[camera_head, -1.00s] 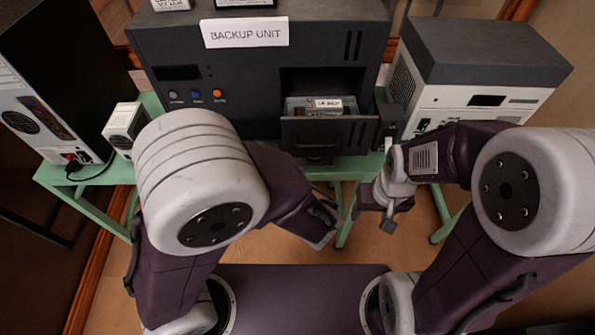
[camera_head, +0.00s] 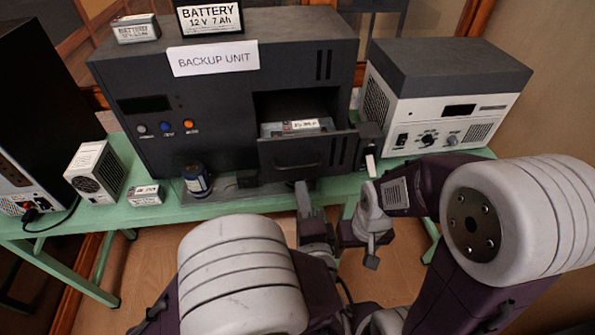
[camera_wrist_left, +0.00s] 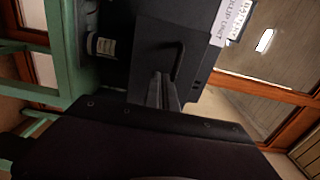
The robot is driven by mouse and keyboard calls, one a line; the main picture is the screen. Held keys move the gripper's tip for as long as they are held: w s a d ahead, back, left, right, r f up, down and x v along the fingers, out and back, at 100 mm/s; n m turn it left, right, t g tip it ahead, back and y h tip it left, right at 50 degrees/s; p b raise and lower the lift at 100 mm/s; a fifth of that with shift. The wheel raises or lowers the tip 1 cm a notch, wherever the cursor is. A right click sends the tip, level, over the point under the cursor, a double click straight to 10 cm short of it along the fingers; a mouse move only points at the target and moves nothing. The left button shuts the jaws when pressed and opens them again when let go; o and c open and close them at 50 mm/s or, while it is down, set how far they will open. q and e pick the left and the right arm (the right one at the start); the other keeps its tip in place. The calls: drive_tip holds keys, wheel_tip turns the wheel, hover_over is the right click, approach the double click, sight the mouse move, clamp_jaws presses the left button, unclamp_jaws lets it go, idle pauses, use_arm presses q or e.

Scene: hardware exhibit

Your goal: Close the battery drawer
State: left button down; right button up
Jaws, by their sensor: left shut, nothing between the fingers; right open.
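The dark battery drawer (camera_head: 290,153) sticks out of the front of the backup unit (camera_head: 210,95), with a handle on its front. A pale-labelled battery (camera_head: 305,125) lies inside it. My left gripper (camera_head: 302,188) is shut and empty, just below and in front of the drawer front. In the left wrist view its closed fingers (camera_wrist_left: 163,90) point at the drawer front beside the handle (camera_wrist_left: 178,62); I cannot tell whether they touch. My right gripper (camera_head: 372,250) is open, low to the right of the drawer; its fingers show poorly.
The green table (camera_head: 155,212) carries a white-and-grey device (camera_head: 445,110) at right. A dark jar (camera_head: 196,180), a small battery (camera_head: 146,195) and a small white box (camera_head: 95,172) stand at left. Another battery (camera_head: 136,28) and a battery sign (camera_head: 210,18) are on top of the unit.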

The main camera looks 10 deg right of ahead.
use_arm(q)
drive_tip(key=w, duration=0.6)
drive_tip(key=shift+a+p, duration=0.15)
drive_tip(key=shift+p, duration=0.25)
